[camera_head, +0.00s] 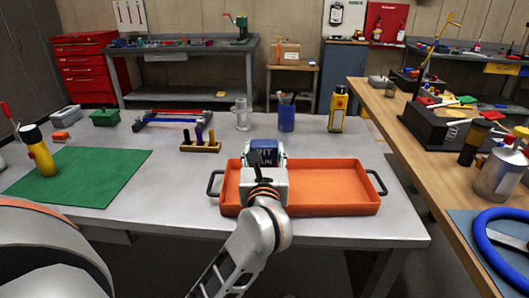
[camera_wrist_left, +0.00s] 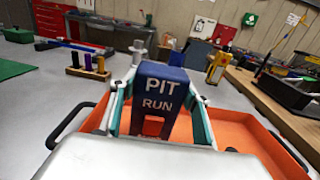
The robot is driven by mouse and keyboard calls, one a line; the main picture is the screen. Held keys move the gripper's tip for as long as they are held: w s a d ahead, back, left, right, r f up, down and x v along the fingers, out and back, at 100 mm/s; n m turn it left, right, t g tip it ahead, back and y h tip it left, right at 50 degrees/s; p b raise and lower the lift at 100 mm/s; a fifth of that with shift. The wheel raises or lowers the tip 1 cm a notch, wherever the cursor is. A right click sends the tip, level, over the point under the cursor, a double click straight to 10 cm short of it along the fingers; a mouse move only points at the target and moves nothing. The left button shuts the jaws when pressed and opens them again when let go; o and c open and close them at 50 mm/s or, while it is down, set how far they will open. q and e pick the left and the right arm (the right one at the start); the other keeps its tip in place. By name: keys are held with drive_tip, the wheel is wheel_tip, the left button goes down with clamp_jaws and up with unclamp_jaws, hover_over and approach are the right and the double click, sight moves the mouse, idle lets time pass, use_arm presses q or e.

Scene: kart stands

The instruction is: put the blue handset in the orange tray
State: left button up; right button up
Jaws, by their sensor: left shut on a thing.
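The blue handset (camera_head: 264,146), marked "PIT RUN" in white, is between the fingers of my left gripper (camera_head: 266,153). In the left wrist view the handset (camera_wrist_left: 160,88) stands upright between the two fingers, which are shut on it. The orange tray (camera_head: 335,190) lies on the grey table and has a black handle at each end. The handset and gripper are over the left half of the tray, near its back rim. My gripper hides the handset's lower part in the head view, so I cannot tell whether it touches the tray floor. My right gripper is not in view.
Behind the tray stand a blue cup (camera_head: 286,117), a yellow device (camera_head: 338,108), a clear holder (camera_head: 242,115) and a wooden block with pegs (camera_head: 202,146). A green mat (camera_head: 85,176) with a yellow bottle (camera_head: 38,152) is at left. A wooden bench (camera_head: 405,125) stands close at right.

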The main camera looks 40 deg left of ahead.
use_arm(q)
drive_tip(key=shift+f, duration=0.1)
drive_tip(key=o, duration=1.3)
drive_tip(key=shift+s+d, duration=0.15)
drive_tip(key=v, duration=1.1)
drive_tip(key=shift+s+d, duration=0.15)
drive_tip(key=shift+s, duration=0.1)
